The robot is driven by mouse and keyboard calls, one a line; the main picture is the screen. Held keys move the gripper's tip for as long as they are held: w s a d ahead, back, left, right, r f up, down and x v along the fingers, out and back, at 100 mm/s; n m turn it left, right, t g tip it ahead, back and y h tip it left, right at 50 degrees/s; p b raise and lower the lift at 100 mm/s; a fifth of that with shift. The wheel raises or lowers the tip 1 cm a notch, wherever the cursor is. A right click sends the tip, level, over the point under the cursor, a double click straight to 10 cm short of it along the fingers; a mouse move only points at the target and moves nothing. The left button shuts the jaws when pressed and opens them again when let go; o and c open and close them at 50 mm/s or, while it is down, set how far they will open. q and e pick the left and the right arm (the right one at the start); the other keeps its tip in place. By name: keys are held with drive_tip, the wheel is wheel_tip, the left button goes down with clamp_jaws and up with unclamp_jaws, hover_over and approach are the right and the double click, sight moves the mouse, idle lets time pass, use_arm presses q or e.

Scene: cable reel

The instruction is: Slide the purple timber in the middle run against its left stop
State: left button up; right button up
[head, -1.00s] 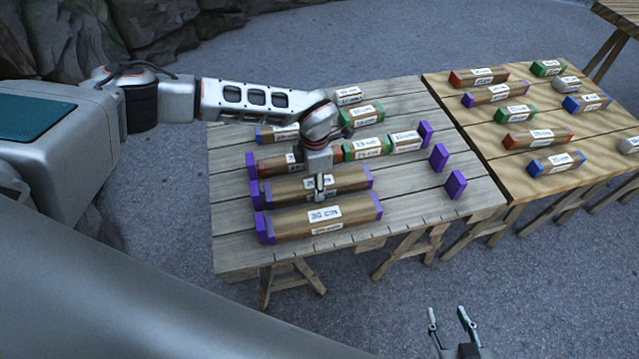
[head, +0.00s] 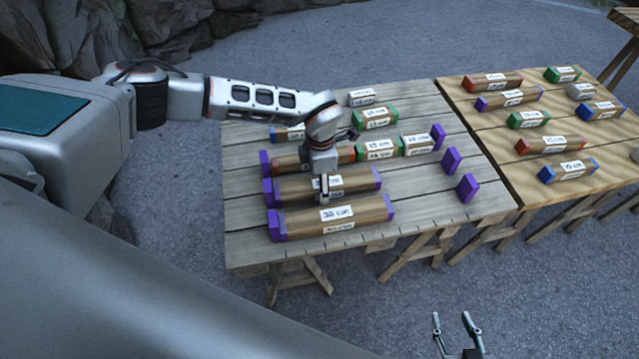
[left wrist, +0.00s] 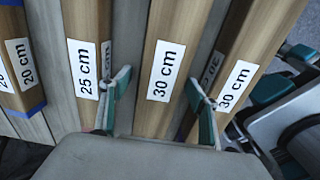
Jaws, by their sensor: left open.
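The middle-run timber (head: 350,184) is brown with purple ends and lies on the grey table. Its left end is right beside its purple left stop (head: 268,191); I cannot tell if they touch. My left gripper (head: 324,190) points down over this timber, near its middle. In the left wrist view its open fingers (left wrist: 158,100) stand on both sides of the timber (left wrist: 168,60), labelled 30 cm. The fingers do not appear closed on it. My right gripper (head: 452,318) is open and empty, low in front of the table.
A purple-ended 30 cm timber (head: 335,216) lies in the front run. The back run holds a red-ended timber (head: 288,162) and green-ended ones. Purple right stops (head: 452,160) stand apart from the middle timber. A second table (head: 545,100) holds several loose timbers.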

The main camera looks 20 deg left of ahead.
use_arm(q)
wheel_tip(320, 180, up, 12)
idle(0.5)
drive_tip(key=shift+s+f, duration=0.1)
idle(0.4)
